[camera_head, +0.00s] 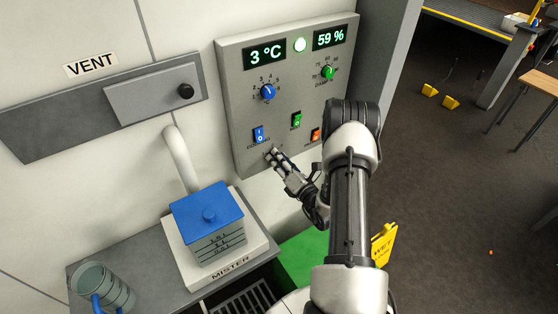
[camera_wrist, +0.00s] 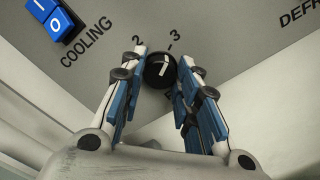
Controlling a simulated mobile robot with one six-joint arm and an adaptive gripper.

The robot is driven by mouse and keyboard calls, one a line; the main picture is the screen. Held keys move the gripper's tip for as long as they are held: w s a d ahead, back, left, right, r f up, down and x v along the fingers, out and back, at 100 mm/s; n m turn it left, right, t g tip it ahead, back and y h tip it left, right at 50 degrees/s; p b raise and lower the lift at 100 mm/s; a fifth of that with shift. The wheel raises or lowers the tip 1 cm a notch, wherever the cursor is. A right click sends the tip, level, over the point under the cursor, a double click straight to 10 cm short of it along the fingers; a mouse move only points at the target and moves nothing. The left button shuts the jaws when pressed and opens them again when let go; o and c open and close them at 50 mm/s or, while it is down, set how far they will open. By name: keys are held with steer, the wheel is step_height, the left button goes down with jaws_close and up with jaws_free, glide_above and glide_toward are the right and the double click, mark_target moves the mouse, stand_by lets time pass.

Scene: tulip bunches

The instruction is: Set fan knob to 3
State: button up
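The fan knob (camera_wrist: 160,70) is a small round black knob with a white pointer line, low on the control panel. In the wrist view its pointer leans up and slightly right, toward the space between the printed 2 and 3, nearer the 3. My gripper (camera_wrist: 162,72) has one finger on each side of the knob. The fingertips are close to its edges, but I cannot tell whether they touch it. The label below the knob is mostly covered by the right finger. In the head view my gripper (camera_head: 274,154) is at the panel's lower edge and hides the knob.
The control panel (camera_head: 228,80) also carries a blue knob (camera_head: 268,92), a green knob (camera_head: 328,73), a blue cooling switch (camera_head: 259,135), a green switch (camera_head: 297,120) and an orange switch (camera_head: 316,135). A blue-lidded mister (camera_head: 208,216) stands below left on the counter.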

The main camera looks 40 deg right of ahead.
steer(key=o, duration=0.4)
steer(key=shift+o, duration=0.2)
steer(key=s, duration=1.2)
steer(key=shift+a, duration=0.35)
